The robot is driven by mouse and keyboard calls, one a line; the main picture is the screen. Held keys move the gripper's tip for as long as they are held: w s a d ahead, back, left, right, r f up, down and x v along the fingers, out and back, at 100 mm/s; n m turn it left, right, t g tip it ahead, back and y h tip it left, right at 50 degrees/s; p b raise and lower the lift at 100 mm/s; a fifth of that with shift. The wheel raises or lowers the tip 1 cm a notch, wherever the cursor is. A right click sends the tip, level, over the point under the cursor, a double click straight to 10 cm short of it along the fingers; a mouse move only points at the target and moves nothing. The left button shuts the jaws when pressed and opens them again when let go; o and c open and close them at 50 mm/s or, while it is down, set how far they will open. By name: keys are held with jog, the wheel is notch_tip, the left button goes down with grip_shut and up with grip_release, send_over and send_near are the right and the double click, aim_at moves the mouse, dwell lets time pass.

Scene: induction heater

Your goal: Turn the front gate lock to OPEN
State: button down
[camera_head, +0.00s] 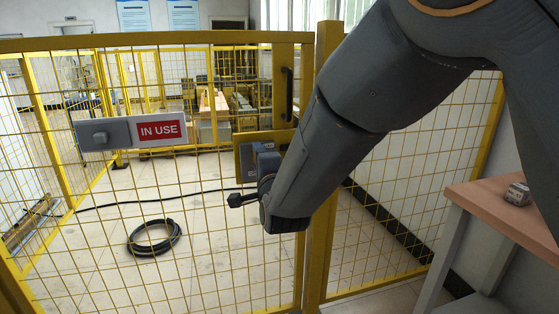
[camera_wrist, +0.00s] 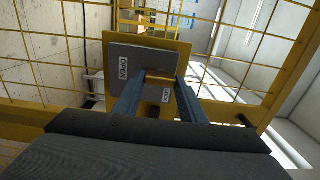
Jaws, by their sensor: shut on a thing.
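The front gate lock is a grey plate (camera_wrist: 150,56) on a yellow backing in the wrist view. It carries a white OPEN label (camera_wrist: 122,63) on its left and a second small white label (camera_wrist: 166,97), too small to read surely, lower right. My gripper (camera_wrist: 160,78) reaches up to the plate with a finger on each side of the lock's handle, which is mostly hidden, and is shut on it. In the head view the lock's yellow backing (camera_head: 243,154) shows on the gate beside the post, with my gripper (camera_head: 262,152) against it; my arm hides part of it.
The yellow mesh gate (camera_head: 200,260) stands in front, with a black pull handle (camera_head: 287,93) above the lock and an IN USE sign (camera_head: 160,130) at left. A black cable coil (camera_head: 154,237) lies behind it. A wooden-topped table (camera_head: 490,200) is at right.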

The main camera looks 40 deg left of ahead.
dwell(0.4)
jog(key=c, duration=1.1)
grip_release()
jog(key=shift+d, duration=0.1)
jog(key=v, duration=0.7)
jog(key=shift+s+d+b, duration=0.25)
jog(key=shift+s+b, duration=0.05)
jog(key=shift+b, duration=0.05)
